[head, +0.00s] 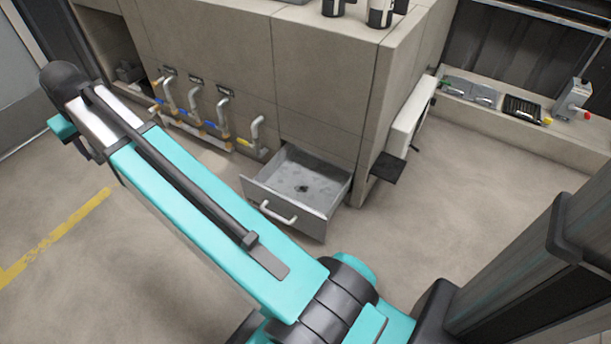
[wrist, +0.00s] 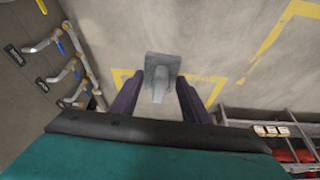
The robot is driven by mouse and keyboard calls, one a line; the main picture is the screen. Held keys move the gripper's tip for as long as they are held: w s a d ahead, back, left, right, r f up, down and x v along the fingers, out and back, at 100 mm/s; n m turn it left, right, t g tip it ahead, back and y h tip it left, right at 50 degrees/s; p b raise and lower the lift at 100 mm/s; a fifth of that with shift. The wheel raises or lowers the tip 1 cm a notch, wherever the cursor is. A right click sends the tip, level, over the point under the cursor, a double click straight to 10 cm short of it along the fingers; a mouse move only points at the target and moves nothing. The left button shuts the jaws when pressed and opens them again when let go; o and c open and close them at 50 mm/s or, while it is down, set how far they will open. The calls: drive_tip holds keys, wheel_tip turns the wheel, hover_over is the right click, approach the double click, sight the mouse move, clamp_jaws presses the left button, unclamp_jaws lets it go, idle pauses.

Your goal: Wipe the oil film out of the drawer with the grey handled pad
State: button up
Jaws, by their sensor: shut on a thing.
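The drawer (head: 287,212) is pulled open below the grey cabinet, with a white bar handle on its front. Its floor looks grey and smeared, and a small dark patch (head: 302,188) lies near the middle. In the wrist view my gripper (wrist: 160,84) is shut on the grey handled pad (wrist: 162,63). The pad's flat block faces away from me and its handle is between the two dark fingers. The floor shows behind the pad. The drawer is not in the wrist view. My gripper and the pad are not visible in the head view.
Pipes with valves (head: 195,103) run along the cabinet left of the drawer. A white box (head: 408,123) with a dark plate projects right of it. A ladder (wrist: 285,128) lies near red items in the wrist view. Open floor (head: 455,200) lies right of the drawer.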

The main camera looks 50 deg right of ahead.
drive_tip(key=s+d+f+b, duration=0.1)
drive_tip(key=s+d+f, duration=0.1)
drive_tip(key=d+f, duration=0.75)
drive_tip(key=s+d+f+b, duration=0.1)
drive_tip(key=s+d+f, duration=0.35)
drive_tip(key=d, duration=0.85)
drive_tip(key=d+f+b, duration=0.2)
drive_tip(key=d+f, duration=0.7)
drive_tip(key=d, duration=0.2)
drive_tip(key=s+d+f+n+b, duration=0.1)
drive_tip(key=s+d+f+b, duration=0.1)
drive_tip(key=s+d+f, duration=1.9)
drive_tip(key=shift+s+b, duration=0.3)
drive_tip(key=shift+s, duration=0.45)
drive_tip(key=shift+f, duration=0.15)
